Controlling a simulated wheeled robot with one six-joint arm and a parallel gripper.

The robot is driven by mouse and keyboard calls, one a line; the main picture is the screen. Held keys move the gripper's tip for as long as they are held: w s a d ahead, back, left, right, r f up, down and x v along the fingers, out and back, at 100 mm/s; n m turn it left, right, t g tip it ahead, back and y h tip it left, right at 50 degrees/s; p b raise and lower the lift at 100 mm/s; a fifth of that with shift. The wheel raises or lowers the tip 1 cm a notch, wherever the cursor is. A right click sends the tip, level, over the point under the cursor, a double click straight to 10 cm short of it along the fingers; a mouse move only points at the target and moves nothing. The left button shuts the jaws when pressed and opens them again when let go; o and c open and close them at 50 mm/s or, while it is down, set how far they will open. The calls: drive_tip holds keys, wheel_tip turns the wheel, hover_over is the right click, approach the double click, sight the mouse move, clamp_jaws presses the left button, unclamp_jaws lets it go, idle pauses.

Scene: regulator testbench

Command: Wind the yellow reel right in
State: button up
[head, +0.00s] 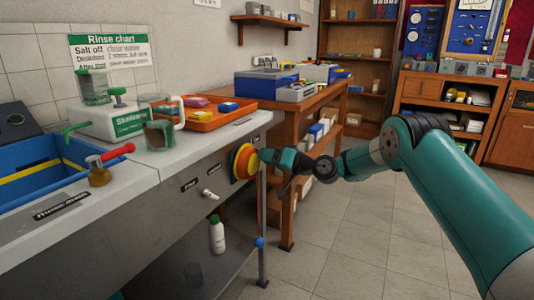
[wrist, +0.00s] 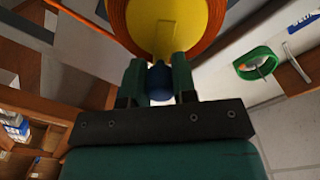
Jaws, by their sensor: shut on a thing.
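The yellow reel (head: 241,163), with orange around it, is mounted on the front of the grey bench near its right end. In the wrist view its yellow face (wrist: 160,28) fills the top middle, with orange at both sides. My gripper (head: 264,157) reaches the reel from the right. In the wrist view my gripper (wrist: 158,80) is shut on a small blue knob (wrist: 158,82) in front of the yellow face. An orange line (wrist: 82,22) runs from the reel toward the upper left. How much line is out cannot be told.
A white tap handle (head: 208,194) sticks out of the bench front, with a white bottle (head: 217,234) below. A wooden table (head: 300,101) is close behind. The tiled floor at right is clear.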

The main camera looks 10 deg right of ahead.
sight(259, 168)
drive_tip(key=m, duration=0.2)
drive_tip(key=f+m+p, duration=0.1)
drive_tip(key=shift+w+d+f+m, duration=0.1)
drive_tip(key=shift+w+d+m, duration=0.05)
drive_tip(key=shift+m, duration=0.25)
wheel_tip(259, 168, down, 2)
drive_tip(key=m+p, duration=0.1)
drive_tip(key=m, duration=0.5)
drive_tip(key=shift+s+a+f+m, duration=0.15)
drive_tip(key=shift+f+m, duration=0.1)
drive_tip(key=shift+m, duration=0.55)
drive_tip(key=shift+s+a+f+m, duration=0.1)
drive_tip(key=shift+f+m, duration=0.15)
drive_tip(key=shift+m, duration=0.55)
drive_tip(key=o, duration=0.9)
drive_tip(key=shift+o, duration=0.2)
drive_tip(key=shift+p, duration=0.3)
